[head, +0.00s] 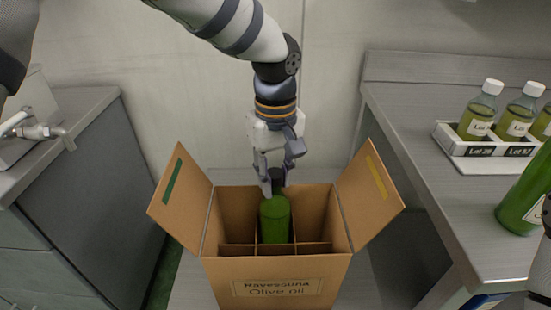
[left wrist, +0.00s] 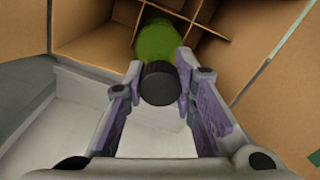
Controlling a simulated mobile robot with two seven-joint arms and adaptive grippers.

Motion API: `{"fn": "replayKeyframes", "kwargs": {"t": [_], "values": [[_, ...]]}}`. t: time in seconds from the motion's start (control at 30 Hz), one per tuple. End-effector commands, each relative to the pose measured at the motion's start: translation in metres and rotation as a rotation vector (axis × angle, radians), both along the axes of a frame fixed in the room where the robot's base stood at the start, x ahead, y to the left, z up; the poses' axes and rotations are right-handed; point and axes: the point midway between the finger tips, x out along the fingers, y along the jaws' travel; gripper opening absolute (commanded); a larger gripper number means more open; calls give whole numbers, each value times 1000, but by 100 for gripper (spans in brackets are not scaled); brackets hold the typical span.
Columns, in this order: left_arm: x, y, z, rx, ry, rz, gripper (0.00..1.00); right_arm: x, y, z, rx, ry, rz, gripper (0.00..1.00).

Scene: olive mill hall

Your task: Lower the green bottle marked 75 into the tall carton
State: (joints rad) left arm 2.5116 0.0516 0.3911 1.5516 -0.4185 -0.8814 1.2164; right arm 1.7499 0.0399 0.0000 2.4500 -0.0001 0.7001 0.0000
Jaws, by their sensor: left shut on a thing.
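The tall carton (head: 277,270) stands open on the floor in the middle of the head view, flaps spread, cardboard dividers inside. A green bottle (head: 274,222) with a black cap is upright in its middle column, behind the front cross divider; its lower end is hidden. My left gripper (head: 276,180) is above the opening, shut on the bottle at its top. The left wrist view shows the black cap (left wrist: 159,84) between the fingers and the green body (left wrist: 157,42) among dividers. No 75 marking is readable.
A grey bench (head: 440,215) at right carries another green bottle (head: 518,208) and a white tray (head: 466,148) of small lidded bottles. A grey cabinet (head: 85,190) with a tap stands at left. The carton's side flaps (head: 377,195) stick up and outward.

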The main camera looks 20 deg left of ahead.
Motion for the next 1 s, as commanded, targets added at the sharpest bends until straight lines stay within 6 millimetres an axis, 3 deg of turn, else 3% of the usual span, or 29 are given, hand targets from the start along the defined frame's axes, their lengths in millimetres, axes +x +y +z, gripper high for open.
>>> {"fn": "replayKeyframes", "kwargs": {"t": [0.5, 0.97, 1.0], "values": [[0, 0, -67, 1, 3, -1, 0, -9, 0, -9, 0, 33, 0, 74], [1, 0, -75, 0, -1, 0, 0, -10, 0, -9, 0, 37, 0, 74], [1, 0, -75, 0, -1, 0, 31, -10, 0, -10, 0, 37, 0, 74]]}}
